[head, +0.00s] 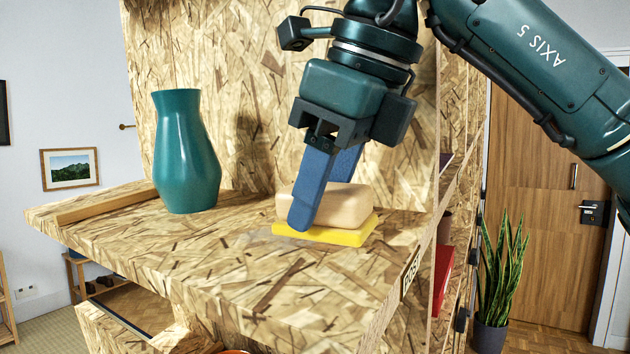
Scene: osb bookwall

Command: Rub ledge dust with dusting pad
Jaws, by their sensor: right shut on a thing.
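The dusting pad (345,232) has a flat yellow base and a beige block on top. It lies flat on the OSB ledge (200,255), near the ledge's right end. My right gripper (318,205) reaches down from above, with its blue fingers shut on the beige block. The near finger covers the block's front left part, and the far finger is mostly hidden behind the block. A faint greyish patch shows at the pad's front left edge; I cannot tell whether it is dust or shadow. My left gripper is out of view.
A teal vase (185,155) stands on the ledge to the left of the pad. A wooden strip (108,207) lies along the ledge's left side. An OSB wall rises behind. The ledge's front middle is clear. A potted plant (500,270) stands on the floor at right.

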